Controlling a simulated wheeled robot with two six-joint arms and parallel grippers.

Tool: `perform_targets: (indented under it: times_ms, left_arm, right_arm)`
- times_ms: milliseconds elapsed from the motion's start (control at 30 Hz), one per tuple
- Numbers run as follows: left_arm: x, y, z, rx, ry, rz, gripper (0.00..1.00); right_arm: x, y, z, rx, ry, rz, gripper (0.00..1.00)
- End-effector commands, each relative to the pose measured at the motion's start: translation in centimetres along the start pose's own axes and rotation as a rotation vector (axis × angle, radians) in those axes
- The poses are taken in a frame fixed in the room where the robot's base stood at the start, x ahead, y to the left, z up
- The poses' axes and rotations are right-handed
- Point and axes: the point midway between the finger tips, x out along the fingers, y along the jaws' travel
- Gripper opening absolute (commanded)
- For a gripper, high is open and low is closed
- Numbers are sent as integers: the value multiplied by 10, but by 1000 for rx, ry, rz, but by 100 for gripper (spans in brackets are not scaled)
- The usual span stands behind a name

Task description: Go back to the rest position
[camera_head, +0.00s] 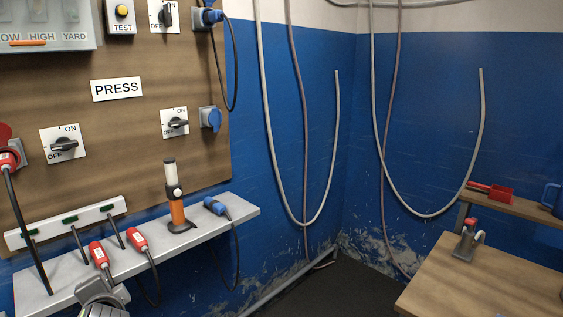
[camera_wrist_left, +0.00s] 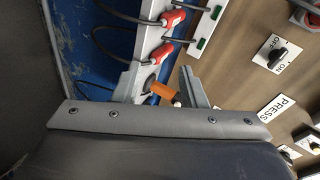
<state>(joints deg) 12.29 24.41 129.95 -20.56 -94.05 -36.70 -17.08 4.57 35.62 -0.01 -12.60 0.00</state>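My left gripper (camera_wrist_left: 159,70) shows in the left wrist view with its two grey fingers spread apart. Part of the orange-and-black lamp (camera_wrist_left: 162,91) shows in the gap, and neither finger visibly touches it. In the head view the lamp (camera_head: 175,205) stands upright on the grey wall shelf (camera_head: 195,232). A grey part of my left arm shows at the bottom left of the head view, by the shelf's front edge; its fingers cannot be made out there. My right gripper is in neither view.
Red plugs (camera_head: 138,239) with black cables and a blue plug (camera_head: 216,207) lie on the shelf. Switches and a PRESS sign (camera_head: 117,88) are on the wooden panel. Hoses hang at the blue wall. A wooden table (camera_head: 480,285) stands at right; open floor lies between.

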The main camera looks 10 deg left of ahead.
Motion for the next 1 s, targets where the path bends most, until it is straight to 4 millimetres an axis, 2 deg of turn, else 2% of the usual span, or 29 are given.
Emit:
perform_targets:
  times_ms: [33,100,267,300,400,600,800,833,1000]
  left_arm:
    - [-3,30,14,-30,-8,67,38]
    - [-9,64,29,-83,-17,148,38]
    - [-35,141,70,-227,-68,339,38]
    - [-44,160,81,-268,-89,388,38]
    - [-69,198,106,-369,-147,493,38]
    - [-115,247,143,-541,-262,637,38]
    - [-158,278,170,-684,-378,733,38]
    - [-147,284,168,-676,-374,730,38]
    - [-118,317,172,-666,-386,738,38]
  right_arm:
    - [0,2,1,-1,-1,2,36]
    - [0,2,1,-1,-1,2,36]
    - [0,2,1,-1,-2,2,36]
    - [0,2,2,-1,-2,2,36]
    - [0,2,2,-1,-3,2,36]
    - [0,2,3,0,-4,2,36]
    - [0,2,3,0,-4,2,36]
    - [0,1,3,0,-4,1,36]
    - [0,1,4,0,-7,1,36]
